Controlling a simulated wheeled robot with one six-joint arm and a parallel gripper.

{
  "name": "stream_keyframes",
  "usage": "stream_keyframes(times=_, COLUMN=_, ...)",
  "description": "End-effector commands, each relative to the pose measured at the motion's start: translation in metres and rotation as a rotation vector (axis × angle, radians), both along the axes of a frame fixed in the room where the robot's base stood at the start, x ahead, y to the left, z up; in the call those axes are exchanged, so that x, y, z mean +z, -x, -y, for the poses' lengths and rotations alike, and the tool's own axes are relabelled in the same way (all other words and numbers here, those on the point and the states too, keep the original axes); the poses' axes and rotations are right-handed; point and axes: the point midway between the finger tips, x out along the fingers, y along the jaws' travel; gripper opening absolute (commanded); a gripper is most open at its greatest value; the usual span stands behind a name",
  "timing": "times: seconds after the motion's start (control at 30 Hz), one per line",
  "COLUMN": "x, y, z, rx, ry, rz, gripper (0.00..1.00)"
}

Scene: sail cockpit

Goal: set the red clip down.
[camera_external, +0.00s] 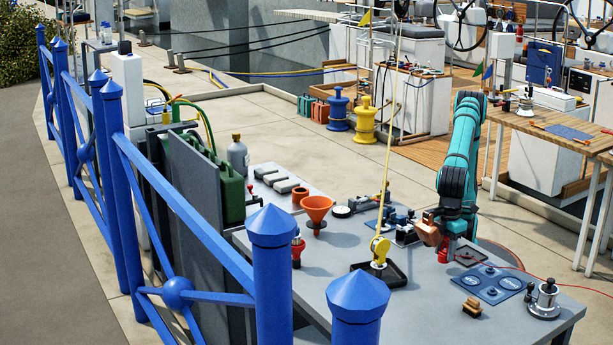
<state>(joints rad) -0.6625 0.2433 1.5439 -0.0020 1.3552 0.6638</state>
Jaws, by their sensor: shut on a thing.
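The red clip (444,256) shows as a small red shape at the lower end of my gripper (446,247), over the right half of the grey table (400,325). My gripper is shut on it and points down. My wrist and the jaws cover part of the clip. I cannot tell whether the clip touches the tabletop or hangs just above it.
A blue mat (489,285) lies right of my gripper, near a metal winch-like piece (543,303). A black tray with a yellow pulley (380,248) stands left. An orange funnel (317,209) is farther left. Blue railing posts (358,308) rise in front. The table's front middle is clear.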

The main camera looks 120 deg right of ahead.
Motion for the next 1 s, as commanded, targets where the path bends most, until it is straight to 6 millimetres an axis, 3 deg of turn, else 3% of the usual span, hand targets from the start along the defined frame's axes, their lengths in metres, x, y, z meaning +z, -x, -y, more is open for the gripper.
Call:
stream_keyframes(times=0.23, x=-0.03, y=0.0, z=0.0, rx=0.0, ry=0.001, rz=-0.002, gripper=0.16)
stream_keyframes(times=0.63, x=-0.035, y=0.0, z=0.0, rx=0.0, ry=0.001, rz=-0.001, gripper=0.16)
stream_keyframes(times=0.67, x=-0.034, y=0.0, z=0.0, rx=0.0, ry=0.0, rz=0.0, gripper=0.44)
stream_keyframes(times=0.73, x=-0.034, y=0.0, z=0.0, rx=0.0, ry=0.0, rz=-0.001, gripper=0.57)
stream_keyframes(times=1.0, x=-0.034, y=0.0, z=0.0, rx=0.0, ry=0.0, rz=0.0, gripper=0.59)
